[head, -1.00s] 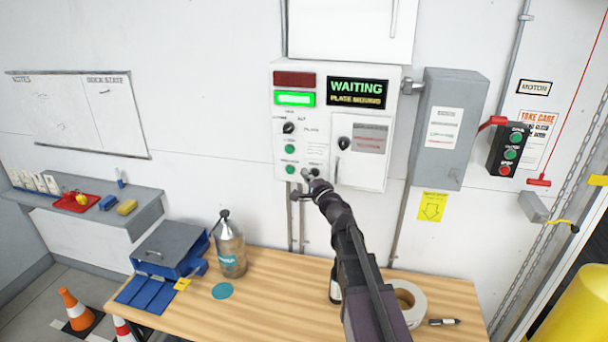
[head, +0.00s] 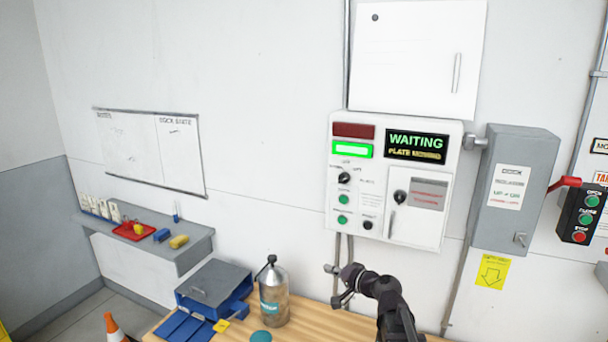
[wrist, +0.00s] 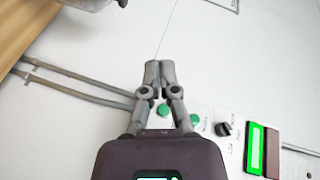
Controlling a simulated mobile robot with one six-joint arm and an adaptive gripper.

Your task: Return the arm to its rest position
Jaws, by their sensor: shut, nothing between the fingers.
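My gripper (head: 333,283) is in front of the wall just below the white control box (head: 447,215), above the wooden bench. In the wrist view my gripper (wrist: 159,72) has its fingertips together, with nothing between them. The white wall lies beyond the fingertips, and they appear clear of it. My arm comes up from the bottom edge of the head view. The box's display reads WAITING, PLATE MOVING, with a green lamp (head: 352,150) lit under a dark red one. Green buttons (wrist: 163,109) also show in the wrist view.
A metal bottle (head: 273,297) and a blue bin with a grey lid (head: 212,284) stand on the bench (head: 316,325). A grey switch box (head: 510,230) with a red lever is on the right. A shelf (head: 196,245) with small items is on the left.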

